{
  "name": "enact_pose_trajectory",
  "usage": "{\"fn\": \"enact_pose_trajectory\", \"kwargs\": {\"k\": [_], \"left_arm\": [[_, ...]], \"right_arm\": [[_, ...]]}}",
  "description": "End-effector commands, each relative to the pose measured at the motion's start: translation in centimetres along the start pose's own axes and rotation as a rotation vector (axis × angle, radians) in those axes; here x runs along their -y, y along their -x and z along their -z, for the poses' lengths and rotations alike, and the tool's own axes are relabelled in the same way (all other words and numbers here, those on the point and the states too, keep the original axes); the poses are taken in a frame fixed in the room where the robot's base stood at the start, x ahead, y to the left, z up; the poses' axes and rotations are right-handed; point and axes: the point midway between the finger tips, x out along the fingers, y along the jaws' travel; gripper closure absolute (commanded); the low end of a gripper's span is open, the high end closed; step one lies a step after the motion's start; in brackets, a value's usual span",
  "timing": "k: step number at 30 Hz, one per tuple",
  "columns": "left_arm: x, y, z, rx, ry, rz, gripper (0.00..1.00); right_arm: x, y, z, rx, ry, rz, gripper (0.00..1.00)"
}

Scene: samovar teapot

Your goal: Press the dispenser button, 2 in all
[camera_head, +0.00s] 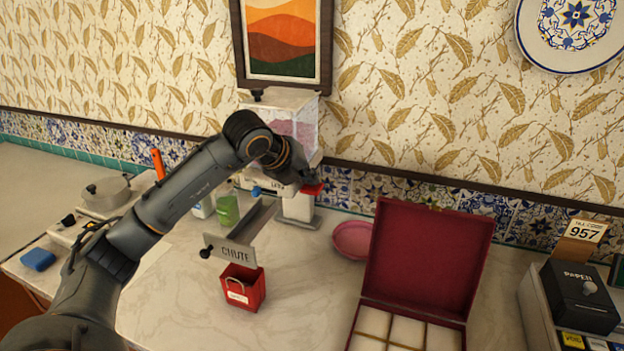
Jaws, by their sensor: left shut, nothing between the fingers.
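The dispenser (303,118) stands against the back wall, with a clear upper box holding something pinkish. A red part (312,189), which looks like its button, shows at its front right. My left arm reaches in from the left, and my left gripper (308,177) is at the dispenser's front, just above the red part. The gripper is shut and empty. I cannot tell whether it touches the red part. My arm hides part of the dispenser's front. A metal chute with a CHUTE sign (235,254) slopes down in front. My right gripper is not in view.
A small red container (243,292) stands below the chute sign. An open dark red box (425,262) with compartments stands at the right, a pink bowl (352,240) behind it. A green cup (227,210) is by the dispenser. A till (575,300) stands far right.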

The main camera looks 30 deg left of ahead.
Motion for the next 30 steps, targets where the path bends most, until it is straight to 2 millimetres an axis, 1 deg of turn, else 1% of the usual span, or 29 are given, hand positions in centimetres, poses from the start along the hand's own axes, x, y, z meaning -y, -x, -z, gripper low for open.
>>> {"fn": "enact_pose_trajectory", "kwargs": {"k": [3,8,21,30], "left_arm": [[-0.1,-0.1,0.2,-0.005,0.000,-0.003,1.00],[0.2,0.2,-0.1,-0.004,0.000,-0.002,1.00],[1.6,2.1,-1.5,-0.003,0.000,-0.002,1.00],[1.7,2.2,-1.7,-0.002,0.000,-0.001,1.00]], "right_arm": [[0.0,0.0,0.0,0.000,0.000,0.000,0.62],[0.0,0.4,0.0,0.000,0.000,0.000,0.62],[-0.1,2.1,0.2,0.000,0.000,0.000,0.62],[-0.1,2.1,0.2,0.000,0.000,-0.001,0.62]]}}
